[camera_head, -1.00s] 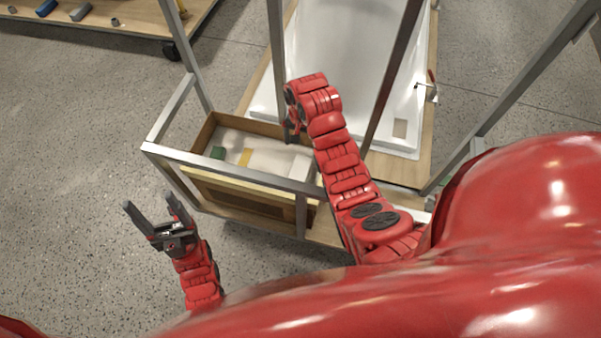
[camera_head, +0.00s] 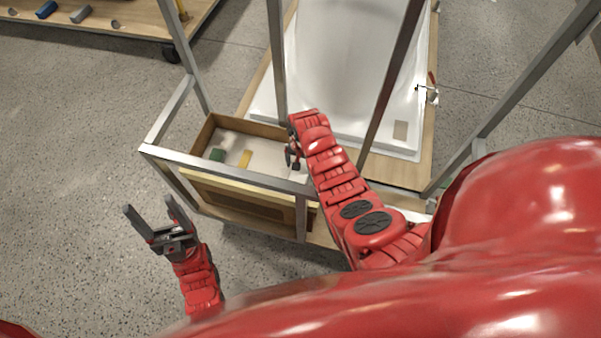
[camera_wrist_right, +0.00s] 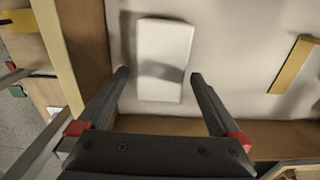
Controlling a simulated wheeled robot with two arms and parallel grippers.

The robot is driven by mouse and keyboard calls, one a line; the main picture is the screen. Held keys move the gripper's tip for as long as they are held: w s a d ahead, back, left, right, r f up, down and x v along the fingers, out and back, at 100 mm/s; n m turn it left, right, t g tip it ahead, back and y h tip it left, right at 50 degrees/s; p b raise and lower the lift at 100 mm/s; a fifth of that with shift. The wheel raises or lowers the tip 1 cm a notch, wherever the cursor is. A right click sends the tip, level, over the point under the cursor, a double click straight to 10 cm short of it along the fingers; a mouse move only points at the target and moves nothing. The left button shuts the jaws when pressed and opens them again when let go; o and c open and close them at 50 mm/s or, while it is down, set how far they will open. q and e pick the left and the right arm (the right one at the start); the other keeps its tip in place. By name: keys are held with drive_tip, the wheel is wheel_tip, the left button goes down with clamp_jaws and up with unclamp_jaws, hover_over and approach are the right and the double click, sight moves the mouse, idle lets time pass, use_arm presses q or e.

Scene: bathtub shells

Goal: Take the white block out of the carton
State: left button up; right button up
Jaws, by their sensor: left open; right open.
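The white block (camera_wrist_right: 164,45) lies flat on the pale floor of the carton (camera_head: 247,125) in the right wrist view. In the head view I cannot make it out clearly beside my right arm. My right gripper (camera_head: 293,158) is over the right end of the carton. In the right wrist view, its open fingers (camera_wrist_right: 160,76) point toward the block, one on each side of its near part; I cannot tell how far above it they are. My left gripper (camera_head: 150,220) is open and empty, outside the carton at the lower left.
A green block (camera_head: 217,154) and a yellow block (camera_head: 245,158) lie in the carton; the yellow one shows in the right wrist view (camera_wrist_right: 293,65). A grey metal frame (camera_head: 225,168) surrounds the carton. A white tub shell (camera_head: 345,60) stands behind it.

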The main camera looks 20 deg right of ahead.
drive_tip(key=shift+f, duration=1)
drive_tip(key=c, duration=1.2)
drive_tip(key=shift+r, duration=0.1)
drive_tip(key=shift+c, duration=0.2)
